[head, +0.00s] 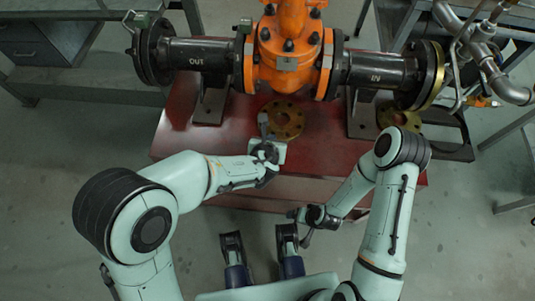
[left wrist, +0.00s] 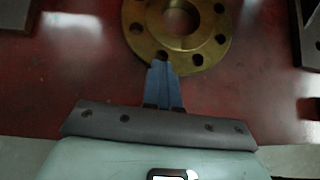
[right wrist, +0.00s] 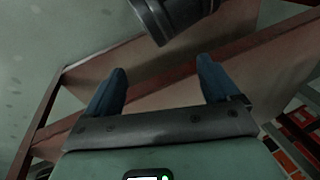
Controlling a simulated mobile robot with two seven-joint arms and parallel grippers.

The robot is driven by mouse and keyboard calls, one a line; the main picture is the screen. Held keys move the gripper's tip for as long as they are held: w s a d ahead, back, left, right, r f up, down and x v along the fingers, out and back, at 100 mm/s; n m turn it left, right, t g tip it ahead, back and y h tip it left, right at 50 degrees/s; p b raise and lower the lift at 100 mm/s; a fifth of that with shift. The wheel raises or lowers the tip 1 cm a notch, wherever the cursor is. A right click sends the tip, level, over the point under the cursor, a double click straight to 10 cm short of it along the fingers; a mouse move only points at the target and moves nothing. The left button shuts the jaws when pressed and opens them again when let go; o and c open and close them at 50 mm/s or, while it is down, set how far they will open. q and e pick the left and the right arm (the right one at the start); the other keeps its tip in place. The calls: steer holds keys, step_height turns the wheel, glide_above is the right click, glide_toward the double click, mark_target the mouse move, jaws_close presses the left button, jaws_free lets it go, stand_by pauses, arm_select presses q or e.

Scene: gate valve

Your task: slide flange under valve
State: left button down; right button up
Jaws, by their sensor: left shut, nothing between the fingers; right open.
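The orange valve (head: 288,50) sits between two dark pipes above the red table. A brass flange (head: 288,121) with bolt holes lies flat on the red table, close to the near side of the valve. My left gripper (head: 264,122) is at the flange's left near edge. In the left wrist view the closed fingers (left wrist: 160,68) reach the near rim of the flange (left wrist: 205,45), beside a bolt hole; whether they touch it is unclear. Nothing is between them. My right gripper (head: 305,238) is low in front of the table. Its fingers (right wrist: 161,75) are apart and empty.
A second brass flange (head: 399,117) lies at the right under the IN pipe (head: 375,72). Dark pipe supports (head: 211,103) stand on either side of the valve. The red table (head: 225,140) is bare at the front left.

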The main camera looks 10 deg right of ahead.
mark_target(276, 114)
arm_select(q)
steer(key=w, duration=0.3)
steer(key=shift+w+d+f, duration=0.2)
steer(key=shift+w+d, duration=0.05)
steer(key=shift+d, duration=0.1)
steer(key=w+p, duration=0.1)
steer(key=w+d+p, duration=0.1)
steer(key=w, duration=0.1)
steer(key=w+p, duration=0.1)
steer(key=w, duration=0.1)
steer(key=shift+d+r, duration=0.1)
steer(key=shift+d, duration=0.3)
steer(key=shift+w+d, duration=0.2)
steer(key=shift+w, duration=0.2)
arm_select(e)
steer(key=s+a+r+g, duration=0.1)
steer(key=s+a+r, duration=0.1)
steer(key=s+r, duration=0.2)
steer(key=shift+s+a+g+y, duration=0.25)
steer(key=shift+s+g+y, duration=0.15)
steer(key=shift+s, duration=0.2)
arm_select(q)
steer(key=shift+s+f, duration=0.2)
steer(key=shift+f, duration=0.1)
arm_select(e)
steer(key=shift+f, duration=0.15)
